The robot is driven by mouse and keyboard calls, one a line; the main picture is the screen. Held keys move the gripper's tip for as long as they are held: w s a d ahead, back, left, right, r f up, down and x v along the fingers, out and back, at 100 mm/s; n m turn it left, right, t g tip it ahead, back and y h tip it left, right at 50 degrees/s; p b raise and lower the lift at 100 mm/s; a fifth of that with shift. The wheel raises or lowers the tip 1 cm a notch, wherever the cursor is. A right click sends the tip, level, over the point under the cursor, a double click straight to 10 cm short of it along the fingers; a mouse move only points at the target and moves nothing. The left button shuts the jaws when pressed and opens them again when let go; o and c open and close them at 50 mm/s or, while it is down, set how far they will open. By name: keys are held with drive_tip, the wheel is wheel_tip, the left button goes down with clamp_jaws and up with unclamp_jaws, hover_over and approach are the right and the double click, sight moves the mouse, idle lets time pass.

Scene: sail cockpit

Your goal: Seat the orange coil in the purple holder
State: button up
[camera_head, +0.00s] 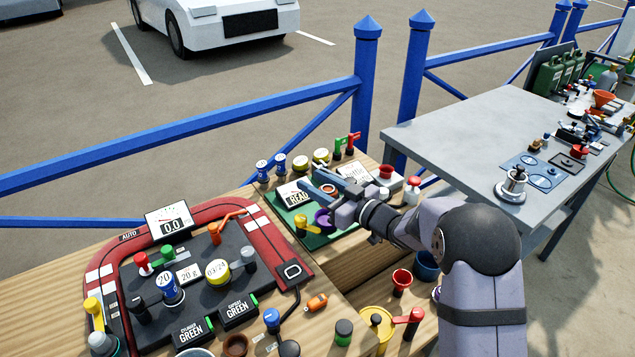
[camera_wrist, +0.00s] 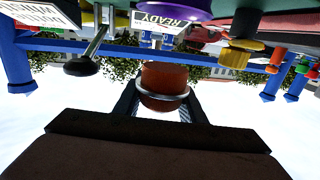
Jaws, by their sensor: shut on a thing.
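The orange coil (camera_wrist: 163,78), a rounded orange-brown body with a silver ring around it, is between the fingers of my gripper (camera_wrist: 160,100) in the wrist view. In the head view, my gripper (camera_head: 322,184) is shut on it above the green board, and only a small orange part (camera_head: 329,188) shows between the fingers. The purple holder (camera_head: 323,217) stands on the green board, just in front of the fingers and partly hidden by my gripper. It also shows at the top of the wrist view (camera_wrist: 172,8). The coil looks apart from the holder.
The green board (camera_head: 312,241) also bears a yellow-knobbed part (camera_head: 301,222) and a READY sign (camera_head: 297,197). Several cans, knobs and levers crowd the wooden bench around it. A red-edged console (camera_head: 277,249) stands at left, and a grey table (camera_head: 455,125) at right.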

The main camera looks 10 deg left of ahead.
drive_tip(key=shift+f+b, duration=1.9)
drive_tip(key=shift+f, duration=0.6)
drive_tip(key=shift+f+b, duration=0.3)
drive_tip(key=shift+f, duration=0.3)
drive_tip(key=o, duration=0.8)
drive_tip(key=shift+o, duration=0.2)
drive_tip(key=shift+p+v, duration=1.1)
drive_tip(key=shift+v, duration=4.4)
